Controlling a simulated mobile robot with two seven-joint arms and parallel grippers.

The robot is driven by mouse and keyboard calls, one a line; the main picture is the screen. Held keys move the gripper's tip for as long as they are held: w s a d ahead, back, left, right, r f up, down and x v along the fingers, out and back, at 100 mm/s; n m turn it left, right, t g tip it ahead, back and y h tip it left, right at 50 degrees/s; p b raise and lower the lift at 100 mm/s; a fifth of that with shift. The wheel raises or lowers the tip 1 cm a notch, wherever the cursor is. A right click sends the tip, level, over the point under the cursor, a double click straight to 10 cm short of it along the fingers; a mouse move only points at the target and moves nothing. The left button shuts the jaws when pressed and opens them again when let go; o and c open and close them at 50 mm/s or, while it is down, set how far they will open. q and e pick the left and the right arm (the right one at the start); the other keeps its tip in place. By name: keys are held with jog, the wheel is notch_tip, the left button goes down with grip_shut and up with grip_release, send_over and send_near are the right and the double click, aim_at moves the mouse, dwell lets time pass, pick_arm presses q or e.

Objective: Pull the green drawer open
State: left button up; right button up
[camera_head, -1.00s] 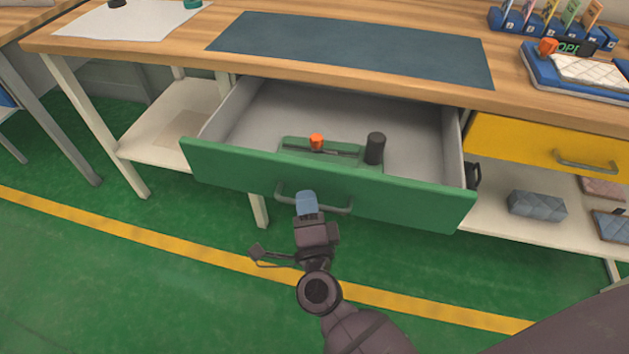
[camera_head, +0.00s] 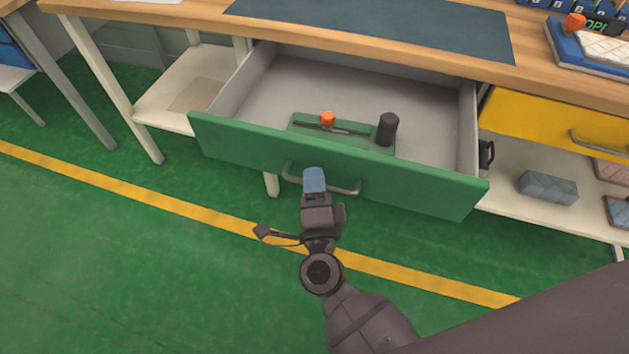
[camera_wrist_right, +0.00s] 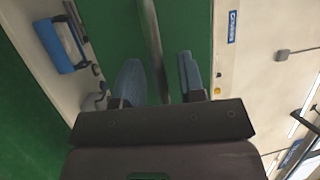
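The green drawer (camera_head: 425,190) stands pulled well out under the workbench, with its grey inside showing. Its curved metal handle (camera_head: 345,189) is on the front panel. My right gripper (camera_head: 314,180) is at the handle, blue fingertips over its left part. In the right wrist view the handle bar (camera_wrist_right: 152,45) runs between the two blue fingers (camera_wrist_right: 161,82). The fingers stand apart, with green panel visible between the bar and the right finger; contact with the left finger is unclear. My left gripper is not in view.
In the drawer lies a green tray-like item (camera_head: 345,142) with an orange knob (camera_head: 327,119) and a dark cylinder (camera_head: 387,129). A closed yellow drawer (camera_head: 545,130) is at the right, above a shelf with a grey padded block (camera_head: 548,188). The green floor in front is clear.

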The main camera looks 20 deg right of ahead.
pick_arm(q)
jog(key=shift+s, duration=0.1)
pick_arm(e)
jog(key=v, duration=1.1)
dwell(0.5)
pick_arm(q)
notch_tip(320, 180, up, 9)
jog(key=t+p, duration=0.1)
jog(key=p, duration=1)
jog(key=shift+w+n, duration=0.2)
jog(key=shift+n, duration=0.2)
pick_arm(e)
jog(key=s+d+n+g+y, duration=0.3)
jog(key=s+d+n+g, duration=0.5)
jog(key=s+d+n, duration=0.5)
jog(key=d+f+n, duration=0.1)
jog(key=d+n, duration=0.4)
jog(key=n, duration=0.2)
jog(key=shift+s+d+n+g+y, duration=0.25)
jog(key=shift+d+n+g+y, duration=0.05)
jog(key=shift+d+y, duration=0.1)
